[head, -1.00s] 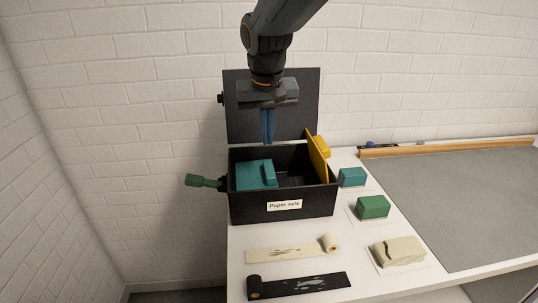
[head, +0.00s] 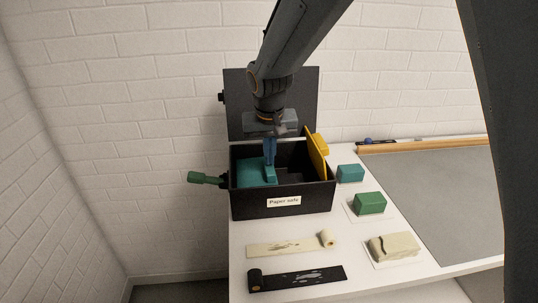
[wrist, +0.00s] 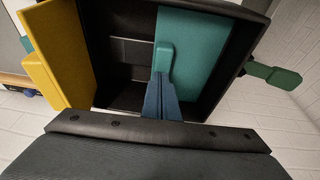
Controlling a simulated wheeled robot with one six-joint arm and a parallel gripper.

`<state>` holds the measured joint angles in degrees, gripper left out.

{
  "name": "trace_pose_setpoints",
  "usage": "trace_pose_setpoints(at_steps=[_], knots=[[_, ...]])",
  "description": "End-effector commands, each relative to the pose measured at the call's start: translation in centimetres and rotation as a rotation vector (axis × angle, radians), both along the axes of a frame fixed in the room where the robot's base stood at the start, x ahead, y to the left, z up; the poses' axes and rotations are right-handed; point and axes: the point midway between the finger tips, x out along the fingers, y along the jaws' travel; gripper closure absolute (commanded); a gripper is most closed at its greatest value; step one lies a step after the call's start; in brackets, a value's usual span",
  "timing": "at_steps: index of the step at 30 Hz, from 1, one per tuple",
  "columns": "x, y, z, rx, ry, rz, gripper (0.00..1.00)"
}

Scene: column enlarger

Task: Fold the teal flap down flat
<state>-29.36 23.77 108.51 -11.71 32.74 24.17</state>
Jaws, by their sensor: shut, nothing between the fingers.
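The teal flap (head: 251,171) is inside the left part of the black box labelled "Paper safe" (head: 250,206). It lies low, below the box rim; whether it is fully flat I cannot tell. Its raised teal grip bar (head: 271,175) runs along its right edge. In the wrist view the flap (wrist: 200,45) fills the right side of the box opening. My gripper (head: 270,162) has its blue fingers shut and empty. Their tips point down at the grip bar and look close to or touching it; they also show in the wrist view (wrist: 160,78).
A yellow flap (head: 316,152) stands tilted at the box's right wall. The box's dark lid (head: 240,110) is open behind. A green handle (head: 203,178) sticks out left. Teal (head: 350,173), green (head: 370,203) and cream (head: 394,247) blocks stand on the table to the right.

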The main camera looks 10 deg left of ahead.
Motion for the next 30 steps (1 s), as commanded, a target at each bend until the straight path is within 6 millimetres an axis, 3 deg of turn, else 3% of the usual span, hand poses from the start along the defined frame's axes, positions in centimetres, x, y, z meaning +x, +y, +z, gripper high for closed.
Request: trace_pose_setpoints(at_steps=[3,11,30], knots=[[0.2,-0.6,-1.3,-0.001,0.002,-0.001,1.00],[0.1,-0.5,-1.0,-0.001,0.001,0.000,1.00],[0.1,-0.5,1.4,-0.001,0.001,-0.001,1.00]])
